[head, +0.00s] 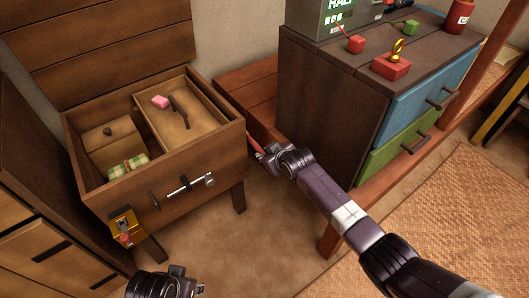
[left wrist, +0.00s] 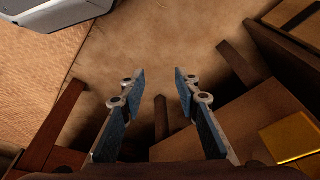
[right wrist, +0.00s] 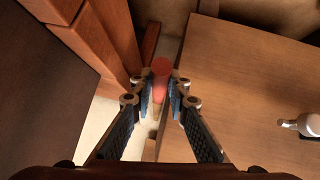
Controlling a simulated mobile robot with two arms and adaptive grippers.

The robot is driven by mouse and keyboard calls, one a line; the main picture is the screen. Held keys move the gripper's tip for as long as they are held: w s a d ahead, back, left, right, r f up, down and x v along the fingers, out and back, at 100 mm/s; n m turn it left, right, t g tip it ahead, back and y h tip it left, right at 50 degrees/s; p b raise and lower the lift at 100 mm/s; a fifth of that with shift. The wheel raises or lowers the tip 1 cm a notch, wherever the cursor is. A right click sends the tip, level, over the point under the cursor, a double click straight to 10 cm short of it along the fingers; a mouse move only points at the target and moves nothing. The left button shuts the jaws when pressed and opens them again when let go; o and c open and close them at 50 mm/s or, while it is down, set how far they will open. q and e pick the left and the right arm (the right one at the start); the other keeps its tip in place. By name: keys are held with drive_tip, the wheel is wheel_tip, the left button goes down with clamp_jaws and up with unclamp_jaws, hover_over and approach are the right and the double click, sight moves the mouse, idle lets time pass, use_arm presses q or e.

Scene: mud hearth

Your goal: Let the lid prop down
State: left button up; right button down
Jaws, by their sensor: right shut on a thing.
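The wooden chest (head: 160,195) stands open, its planked lid (head: 110,50) raised at the back. The lid prop (head: 254,143) shows as a short red-ended bar at the chest's right side; its red end also shows in the right wrist view (right wrist: 160,67). My right gripper (head: 266,156) is shut on the prop, with its fingers on either side of it (right wrist: 161,95). The rest of the prop is mostly hidden. My left gripper (head: 180,283) is low in front of the chest. Its fingers are apart and empty in the left wrist view (left wrist: 159,80).
A dark cabinet (head: 325,110) stands right, drawers (head: 30,245) left. Floor lies between.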

drive_tip(key=shift+r+g+p, duration=0.3)
drive_tip(key=shift+r+p, duration=0.45)
drive_tip(key=shift+p, duration=0.2)
drive_tip(key=shift+r+g+h+p, duration=0.5)
drive_tip(key=shift+r+h+p, duration=0.15)
drive_tip(key=shift+p, duration=0.45)
use_arm(q)
drive_tip(key=s+f, duration=0.3)
drive_tip(key=f, duration=0.5)
drive_tip(key=s+f+g, duration=0.1)
drive_tip(key=s+f, duration=0.2)
drive_tip(key=f, duration=0.5)
drive_tip(key=shift+a, duration=0.3)
use_arm(e)
drive_tip(key=shift+w+a+r, duration=0.1)
drive_tip(key=shift+w+r, duration=0.05)
drive_tip(key=shift+r, duration=0.1)
drive_tip(key=c, duration=1.8)
unclamp_jaws()
drive_tip(key=shift+c, duration=0.2)
use_arm(q)
drive_tip(key=shift+w+r, duration=0.1)
drive_tip(key=shift+w, duration=0.05)
use_arm(e)
drive_tip(key=shift+r, duration=0.1)
